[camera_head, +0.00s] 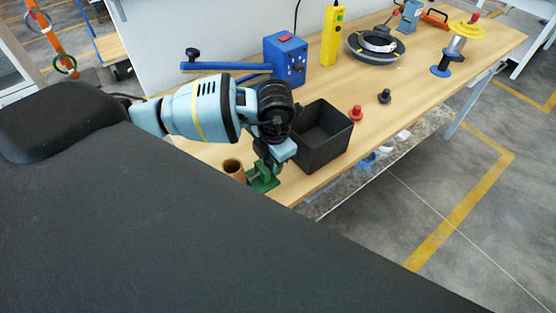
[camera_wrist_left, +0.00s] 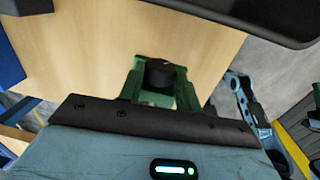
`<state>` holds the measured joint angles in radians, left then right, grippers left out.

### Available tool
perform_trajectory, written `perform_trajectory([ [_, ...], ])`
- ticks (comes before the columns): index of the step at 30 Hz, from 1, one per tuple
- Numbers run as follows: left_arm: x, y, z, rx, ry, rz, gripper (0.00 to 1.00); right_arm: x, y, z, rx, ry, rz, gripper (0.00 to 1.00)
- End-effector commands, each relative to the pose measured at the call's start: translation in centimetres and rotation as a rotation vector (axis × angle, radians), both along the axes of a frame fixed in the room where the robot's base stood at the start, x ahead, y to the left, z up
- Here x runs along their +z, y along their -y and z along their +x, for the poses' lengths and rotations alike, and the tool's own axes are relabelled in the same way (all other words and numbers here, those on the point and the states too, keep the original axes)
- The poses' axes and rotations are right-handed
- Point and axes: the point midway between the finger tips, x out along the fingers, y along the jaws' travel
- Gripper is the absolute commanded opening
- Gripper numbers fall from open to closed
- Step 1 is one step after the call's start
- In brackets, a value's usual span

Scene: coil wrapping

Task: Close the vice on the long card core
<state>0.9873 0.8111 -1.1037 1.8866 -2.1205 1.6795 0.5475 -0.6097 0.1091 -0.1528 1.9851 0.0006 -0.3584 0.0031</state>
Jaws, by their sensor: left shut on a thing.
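The core is not clear in the left wrist view.
A black open bin (camera_head: 339,149) stands just right of my left gripper. A red knob piece (camera_head: 356,113) and a black one (camera_head: 384,97) stand beyond it. A blue box (camera_head: 286,60) with a blue bar is behind my arm. The wooden table (camera_head: 420,75) has clear room farther right.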

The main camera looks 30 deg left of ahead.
Motion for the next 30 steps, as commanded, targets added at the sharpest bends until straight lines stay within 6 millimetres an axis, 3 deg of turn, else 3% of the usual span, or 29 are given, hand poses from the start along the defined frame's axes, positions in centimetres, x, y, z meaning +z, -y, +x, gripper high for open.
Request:
perform_trajectory([
  [5,-0.3,-0.3,0.0,0.001,-0.048,-0.106,0.19,-0.8,0.0,-0.6,0.001,-0.019,-0.001,0.36],
  [15,-0.3,-0.4,0.1,0.001,-0.060,-0.131,0.19,-0.9,0.2,-0.7,0.005,-0.023,-0.006,0.36],
  [24,-0.8,-1.0,0.3,0.005,-0.162,-0.368,0.19,-3.3,0.2,-2.6,0.008,-0.079,-0.007,0.36],
  [30,-0.4,-1.0,0.4,0.000,-0.172,-0.411,0.19,-3.4,0.2,-2.7,0.007,-0.083,-0.007,0.36],
])
